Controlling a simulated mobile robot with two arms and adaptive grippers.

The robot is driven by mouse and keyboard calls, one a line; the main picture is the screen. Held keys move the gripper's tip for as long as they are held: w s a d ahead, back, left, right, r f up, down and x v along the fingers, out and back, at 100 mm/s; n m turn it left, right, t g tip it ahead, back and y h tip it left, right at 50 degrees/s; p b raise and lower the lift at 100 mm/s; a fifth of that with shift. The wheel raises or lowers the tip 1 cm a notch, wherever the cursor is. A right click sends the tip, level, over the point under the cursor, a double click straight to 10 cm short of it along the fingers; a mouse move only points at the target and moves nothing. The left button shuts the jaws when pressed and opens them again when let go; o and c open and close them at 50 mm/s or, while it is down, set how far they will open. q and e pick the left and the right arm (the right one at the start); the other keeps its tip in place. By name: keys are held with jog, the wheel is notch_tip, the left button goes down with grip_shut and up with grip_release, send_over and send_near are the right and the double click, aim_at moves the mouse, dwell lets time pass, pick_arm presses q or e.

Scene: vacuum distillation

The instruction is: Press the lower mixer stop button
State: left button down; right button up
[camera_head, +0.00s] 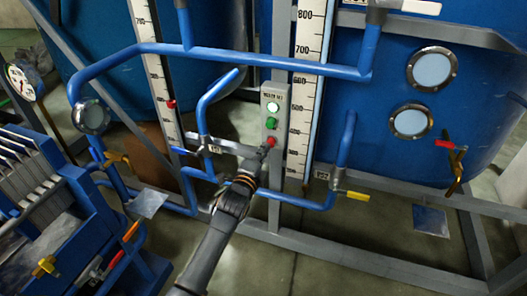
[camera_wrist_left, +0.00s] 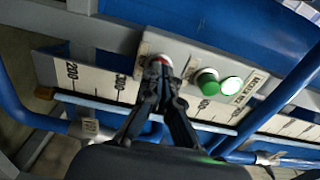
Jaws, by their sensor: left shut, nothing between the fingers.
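A grey control box (camera_head: 275,112) is fixed to an upright post between two blue tanks. It carries a lit white lamp (camera_head: 272,106) at the top, a green button (camera_head: 271,123) in the middle and a red button (camera_head: 271,141) at the bottom. My left gripper (camera_head: 264,150) is shut and empty, with its tips at the red button. In the left wrist view the closed fingertips (camera_wrist_left: 160,66) overlap the red button (camera_wrist_left: 156,60) and partly hide it. I cannot tell whether the button is pushed in. The green button (camera_wrist_left: 207,82) is clear of the fingers. My right gripper is out of view.
Blue pipes (camera_head: 250,60) cross above and beside the box. A pipe with a yellow-handled valve (camera_head: 357,196) stands to the right. White measuring scales (camera_head: 303,100) stand on both sides of the box. A grey frame rail (camera_head: 350,258) runs below along the floor.

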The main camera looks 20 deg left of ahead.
pick_arm(q)
jog(key=shift+w+a+r, duration=0.1)
jog(key=shift+w+r, duration=0.35)
jog(key=shift+w, duration=0.4)
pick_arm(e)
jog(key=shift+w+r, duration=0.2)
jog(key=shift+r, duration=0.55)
pick_arm(q)
jog(key=s, duration=1.2)
jog(key=shift+s+f, duration=0.15)
jog(key=shift+f, duration=0.25)
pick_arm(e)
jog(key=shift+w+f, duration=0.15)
pick_arm(q)
jog(key=shift+a, duration=0.1)
